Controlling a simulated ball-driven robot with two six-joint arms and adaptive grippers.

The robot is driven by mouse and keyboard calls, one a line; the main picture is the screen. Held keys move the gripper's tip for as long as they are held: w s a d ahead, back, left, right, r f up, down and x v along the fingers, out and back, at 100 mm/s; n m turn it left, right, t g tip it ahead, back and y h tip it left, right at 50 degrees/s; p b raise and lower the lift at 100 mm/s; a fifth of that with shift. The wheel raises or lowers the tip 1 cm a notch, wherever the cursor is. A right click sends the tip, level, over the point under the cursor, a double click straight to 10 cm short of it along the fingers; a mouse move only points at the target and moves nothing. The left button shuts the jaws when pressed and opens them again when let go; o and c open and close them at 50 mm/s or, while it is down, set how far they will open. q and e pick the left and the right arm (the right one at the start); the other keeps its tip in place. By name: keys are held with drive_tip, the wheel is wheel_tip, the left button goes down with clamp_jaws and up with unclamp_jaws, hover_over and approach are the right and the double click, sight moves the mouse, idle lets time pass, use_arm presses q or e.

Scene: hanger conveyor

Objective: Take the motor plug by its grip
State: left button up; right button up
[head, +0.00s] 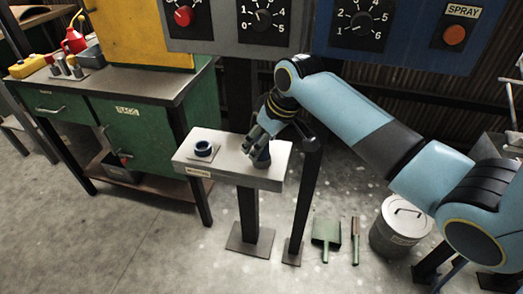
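My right gripper (262,148) is over the right half of a small pale stand (228,168), with its arm coming in from the right. Its dark fingers point down at the top of the stand. Dark, greenish-grey parts show at the fingers, and I cannot tell which of them are fingers and which may be the motor plug. Whether the fingers are closed on anything is unclear at this size. A dark blue ring-shaped socket (203,149) on a pale square plate sits on the left half of the stand, apart from the gripper. My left gripper is not in view.
A control panel with dials (264,20) hangs above and behind the stand. A green workbench (130,92) stands at left. A dustpan (326,232), a brush (355,240) and a lidded metal bin (400,228) are on the floor at right. The stand's middle is clear.

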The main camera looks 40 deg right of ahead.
sight(263, 133)
drive_tip(key=shift+w+f, duration=0.2)
drive_tip(key=shift+f, duration=0.3)
drive_tip(key=c, duration=1.2)
drive_tip(key=shift+r, duration=0.55)
drive_tip(key=p+v, duration=0.1)
drive_tip(key=v, duration=0.2)
drive_tip(key=shift+r, duration=0.45)
drive_tip(key=s+d+r, duration=0.1)
drive_tip(key=s+r, duration=0.1)
drive_tip(key=s, duration=0.1)
drive_tip(key=s+d+r+p, duration=0.1)
drive_tip(key=s+r, duration=0.1)
drive_tip(key=s, duration=0.1)
drive_tip(key=s+r+p, duration=0.1)
drive_tip(key=s+r, duration=0.1)
drive_tip(key=s, duration=0.2)
drive_tip(key=shift+s+d+r, duration=0.1)
drive_tip(key=shift+d+r, duration=0.05)
drive_tip(key=shift+d, duration=0.25)
